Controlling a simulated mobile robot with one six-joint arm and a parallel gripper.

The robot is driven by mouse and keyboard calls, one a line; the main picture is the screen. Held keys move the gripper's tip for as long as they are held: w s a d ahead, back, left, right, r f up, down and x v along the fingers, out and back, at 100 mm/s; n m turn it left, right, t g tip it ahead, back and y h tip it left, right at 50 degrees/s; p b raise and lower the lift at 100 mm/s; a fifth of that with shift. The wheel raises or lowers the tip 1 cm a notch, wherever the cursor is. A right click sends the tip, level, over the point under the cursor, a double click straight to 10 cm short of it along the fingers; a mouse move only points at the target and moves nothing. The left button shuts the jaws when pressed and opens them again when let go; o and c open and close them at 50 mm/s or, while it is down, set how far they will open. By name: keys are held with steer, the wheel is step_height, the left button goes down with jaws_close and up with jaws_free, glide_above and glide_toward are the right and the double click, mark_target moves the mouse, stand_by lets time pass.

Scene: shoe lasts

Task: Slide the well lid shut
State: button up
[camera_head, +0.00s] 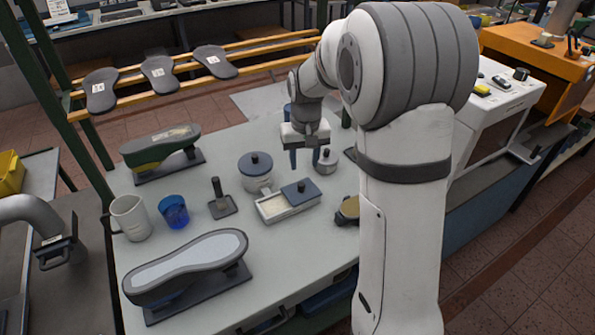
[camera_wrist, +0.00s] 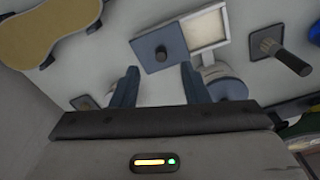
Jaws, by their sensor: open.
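The well (camera_head: 268,212) is a shallow pale rectangular tray on the grey bench, with light contents; it shows at the top of the wrist view (camera_wrist: 227,43). Its blue-grey lid (camera_head: 308,196) with a dark round knob covers the right part in the head view, leaving the left part uncovered. In the wrist view the lid (camera_wrist: 150,63) lies left of the uncovered part. My gripper (camera_head: 305,164) is open and empty, above the bench behind the lid in the head view. In the wrist view its two blue fingers (camera_wrist: 158,72) point toward the lid's near edge, apart from the knob.
A round pot with a dark blue lid (camera_head: 256,163) stands close behind the well. A stamp-like tool (camera_head: 222,205), blue cup (camera_head: 173,212), white cup (camera_head: 131,218) and shoe last (camera_head: 185,265) stand left.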

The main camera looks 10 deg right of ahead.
glide_above(301, 184)
step_height(301, 184, down, 4)
steer(key=shift+f, duration=0.1)
step_height(301, 184, down, 8)
steer(key=shift+w+r+p, duration=0.1)
steer(key=shift+r+p, duration=0.05)
steer(key=shift+p, duration=0.35)
jaws_close()
